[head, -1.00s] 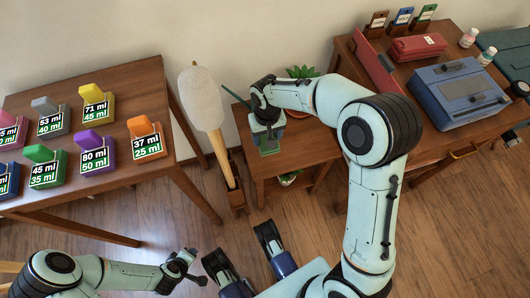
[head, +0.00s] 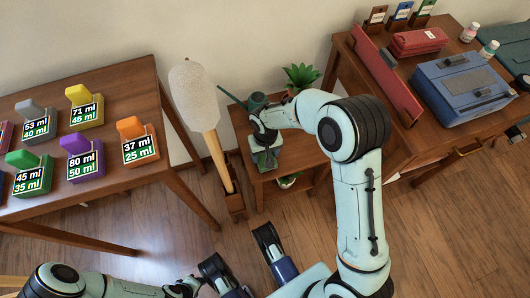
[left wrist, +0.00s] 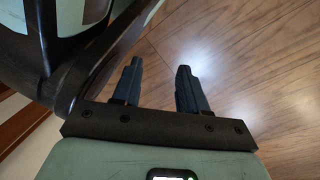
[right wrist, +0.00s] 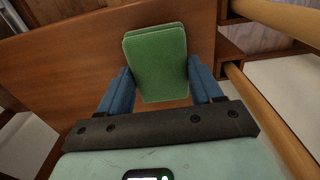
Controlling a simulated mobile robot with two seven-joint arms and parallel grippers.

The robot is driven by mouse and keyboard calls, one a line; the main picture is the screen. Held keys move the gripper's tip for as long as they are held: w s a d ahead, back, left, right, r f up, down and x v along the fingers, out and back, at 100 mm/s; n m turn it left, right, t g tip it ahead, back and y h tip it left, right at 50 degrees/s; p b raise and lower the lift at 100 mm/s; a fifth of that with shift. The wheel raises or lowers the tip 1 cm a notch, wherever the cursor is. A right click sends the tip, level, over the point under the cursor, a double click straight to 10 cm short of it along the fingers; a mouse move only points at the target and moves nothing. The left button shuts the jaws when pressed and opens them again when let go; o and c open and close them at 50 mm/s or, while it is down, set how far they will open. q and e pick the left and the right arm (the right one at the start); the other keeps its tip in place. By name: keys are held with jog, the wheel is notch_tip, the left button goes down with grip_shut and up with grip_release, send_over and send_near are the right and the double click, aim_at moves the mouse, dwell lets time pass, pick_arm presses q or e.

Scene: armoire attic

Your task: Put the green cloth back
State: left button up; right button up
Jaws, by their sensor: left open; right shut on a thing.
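The green cloth (right wrist: 157,62) is a folded flat rectangle between the two fingers of my right gripper (right wrist: 165,88) in the right wrist view. My right gripper is shut on it. In the head view my right gripper (head: 265,155) is over the small wooden stand (head: 302,150), with a green edge of cloth just visible below it. I cannot tell whether the cloth touches the stand's top. My left gripper (left wrist: 160,85) is open and empty above the wooden floor.
A potted plant (head: 300,75) and a dark green watering can (head: 255,102) stand at the back of the small stand. A large white-headed duster (head: 197,95) leans beside it on the left. Tables with coloured boxes and a blue case (head: 464,90) flank it.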

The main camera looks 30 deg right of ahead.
aim_at(265, 156)
jog(key=shift+f, duration=0.1)
jog(key=shift+f, duration=0.1)
jog(key=o, duration=0.9)
pick_arm(q)
jog(key=shift+s+f, duration=0.1)
pick_arm(e)
jog(key=shift+o, duration=0.2)
pick_arm(q)
jog(key=w+d+r+t+p, duration=0.1)
jog(key=w+r+t+p, duration=0.1)
jog(key=w+r, duration=0.4)
jog(key=shift+w+r+t+p, duration=0.25)
jog(key=shift+w+t+p, duration=0.15)
jog(key=shift+w+p, duration=0.4)
pick_arm(e)
notch_tip(265, 156, up, 12)
jog(key=shift+r, duration=0.25)
pick_arm(q)
jog(key=shift+s, duration=0.15)
